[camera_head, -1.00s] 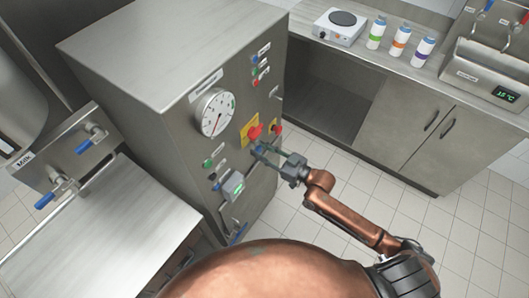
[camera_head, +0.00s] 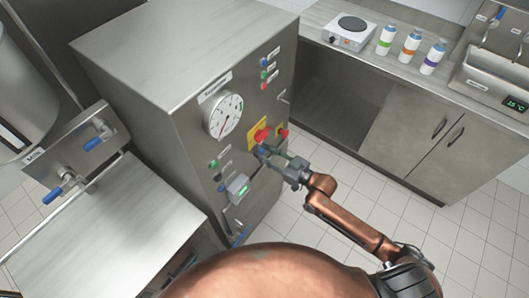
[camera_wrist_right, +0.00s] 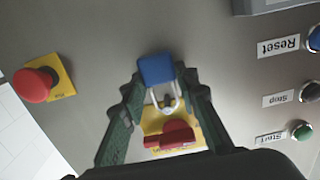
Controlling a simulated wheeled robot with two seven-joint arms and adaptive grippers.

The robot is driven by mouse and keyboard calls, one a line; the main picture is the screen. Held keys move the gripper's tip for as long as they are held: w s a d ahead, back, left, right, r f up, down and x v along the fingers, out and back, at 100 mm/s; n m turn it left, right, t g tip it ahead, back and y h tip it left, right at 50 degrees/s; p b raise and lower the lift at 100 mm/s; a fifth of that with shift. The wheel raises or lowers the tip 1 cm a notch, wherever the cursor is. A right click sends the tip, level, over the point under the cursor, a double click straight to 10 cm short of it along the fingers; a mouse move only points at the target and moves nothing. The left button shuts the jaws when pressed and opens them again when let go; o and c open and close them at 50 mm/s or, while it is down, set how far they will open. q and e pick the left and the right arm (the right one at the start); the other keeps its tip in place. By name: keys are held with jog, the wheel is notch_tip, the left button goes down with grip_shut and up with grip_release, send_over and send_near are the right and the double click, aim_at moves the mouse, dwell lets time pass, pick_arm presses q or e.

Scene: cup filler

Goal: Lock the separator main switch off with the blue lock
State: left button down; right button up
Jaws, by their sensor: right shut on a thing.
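The separator main switch is a red handle (camera_head: 261,135) on a yellow plate (camera_head: 251,133), on the front of the steel separator cabinet. It also shows in the right wrist view (camera_wrist_right: 176,134), just below the lock. My right gripper (camera_head: 268,153) is shut on the blue lock (camera_wrist_right: 156,70), holding it close in front of the panel by the switch. The lock's metal shackle (camera_wrist_right: 163,104) points toward the red handle and overlaps the yellow plate. I cannot tell whether the shackle passes through the switch. My left gripper is not in view.
A red emergency button (camera_wrist_right: 36,85) sits beside the switch. Reset, Stop and Start buttons line the panel's other side. Open floor (camera_head: 350,180) lies right of the cabinet.

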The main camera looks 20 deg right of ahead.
jog(key=o, duration=1.3)
jog(key=shift+c, duration=0.2)
jog(key=v, duration=1.2)
